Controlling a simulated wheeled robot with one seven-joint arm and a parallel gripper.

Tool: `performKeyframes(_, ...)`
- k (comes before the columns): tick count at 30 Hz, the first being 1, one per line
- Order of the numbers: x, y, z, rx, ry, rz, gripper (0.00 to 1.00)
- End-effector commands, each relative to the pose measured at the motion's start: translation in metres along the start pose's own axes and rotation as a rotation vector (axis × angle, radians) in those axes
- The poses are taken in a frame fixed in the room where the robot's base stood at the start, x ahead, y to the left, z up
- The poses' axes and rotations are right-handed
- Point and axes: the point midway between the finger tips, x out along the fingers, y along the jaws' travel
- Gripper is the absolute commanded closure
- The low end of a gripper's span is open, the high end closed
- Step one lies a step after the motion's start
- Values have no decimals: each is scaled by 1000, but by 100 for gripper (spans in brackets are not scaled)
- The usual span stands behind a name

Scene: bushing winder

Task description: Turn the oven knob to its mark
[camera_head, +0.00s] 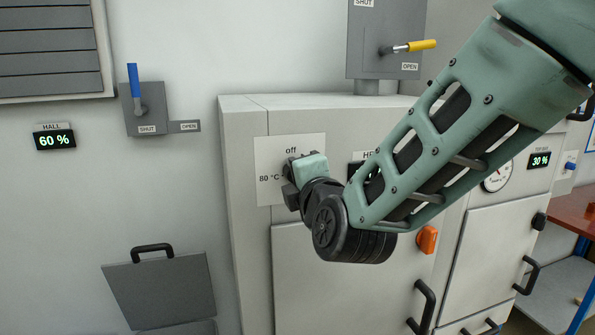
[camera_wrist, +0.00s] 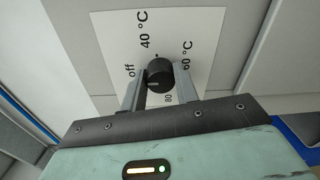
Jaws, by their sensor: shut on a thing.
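The oven knob (camera_wrist: 159,74) is a round black knob with a light pointer line, in front of a white dial plate (camera_wrist: 112,40) in the wrist view. The plate reads off, 40 °C, 60 °C and 80. The pointer line on the knob looks turned toward the left side, near off; its exact setting is hard to tell. My gripper (camera_wrist: 159,88) is shut on the knob, one grey finger on each side. In the head view my gripper (camera_head: 300,178) is at the dial plate (camera_head: 268,150) and hides the knob.
The oven cabinet (camera_head: 240,180) has a door below the plate. An orange switch (camera_head: 427,239) and a black door handle (camera_head: 422,305) lie right of my wrist. A yellow-handled lever (camera_head: 415,46) is above. A blue-handled lever (camera_head: 134,82) is on the left wall.

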Motion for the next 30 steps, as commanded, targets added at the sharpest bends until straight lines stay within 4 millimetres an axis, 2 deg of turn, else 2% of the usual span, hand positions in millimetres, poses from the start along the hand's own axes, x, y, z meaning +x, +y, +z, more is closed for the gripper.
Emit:
performKeyframes(14, 0, -2, 0, -18, 0, -6, 93)
performKeyframes(15, 0, -2, 0, -18, 0, -6, 67)
performKeyframes(17, 0, -2, 0, -18, 0, -6, 51)
performKeyframes(18, 0, -2, 0, -17, 0, -5, 48)
performKeyframes(26, -1, -1, 0, -16, -1, -2, 48)
performKeyframes(30, -10, -1, 0, -14, 0, 0, 48)
